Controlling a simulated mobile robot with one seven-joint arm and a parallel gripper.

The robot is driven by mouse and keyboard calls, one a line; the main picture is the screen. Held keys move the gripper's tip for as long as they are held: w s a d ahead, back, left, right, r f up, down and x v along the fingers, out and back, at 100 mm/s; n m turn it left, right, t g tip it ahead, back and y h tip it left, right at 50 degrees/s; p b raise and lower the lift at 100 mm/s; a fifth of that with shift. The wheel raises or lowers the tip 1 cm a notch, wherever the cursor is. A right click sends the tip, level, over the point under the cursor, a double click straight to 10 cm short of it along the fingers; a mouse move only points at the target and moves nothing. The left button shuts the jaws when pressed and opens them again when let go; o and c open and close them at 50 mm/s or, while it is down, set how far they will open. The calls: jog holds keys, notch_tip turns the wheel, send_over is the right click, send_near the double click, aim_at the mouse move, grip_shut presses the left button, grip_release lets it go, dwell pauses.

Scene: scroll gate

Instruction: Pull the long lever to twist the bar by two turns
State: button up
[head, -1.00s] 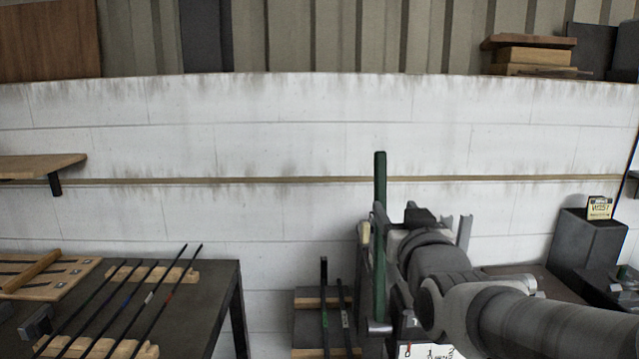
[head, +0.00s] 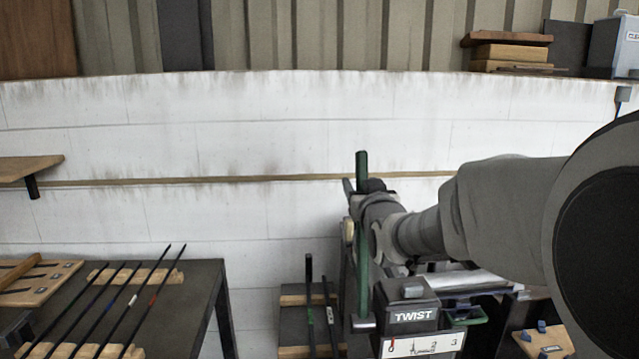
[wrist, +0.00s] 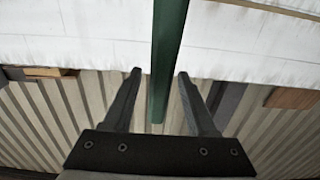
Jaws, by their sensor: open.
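The long lever is a green upright bar (head: 362,262) in the head view, standing at the left side of a machine labelled TWIST (head: 413,316). A scale with numbers and a pointer shows on the front of the machine. My gripper (head: 353,186) is at the upper part of the lever. In the wrist view the lever (wrist: 167,55) passes between the two fingers of my gripper (wrist: 158,75), with a gap on each side. The gripper is open and holds nothing. The bar to be twisted cannot be made out clearly behind my arm.
A dark table (head: 205,290) with several thin rods on wooden rests stands at the left. A low stand (head: 292,318) with dark rods is left of the machine. A green tray (head: 468,318) is right of it. A white wall (head: 200,225) runs behind.

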grip_shut()
dwell(0.4)
dwell(1.1)
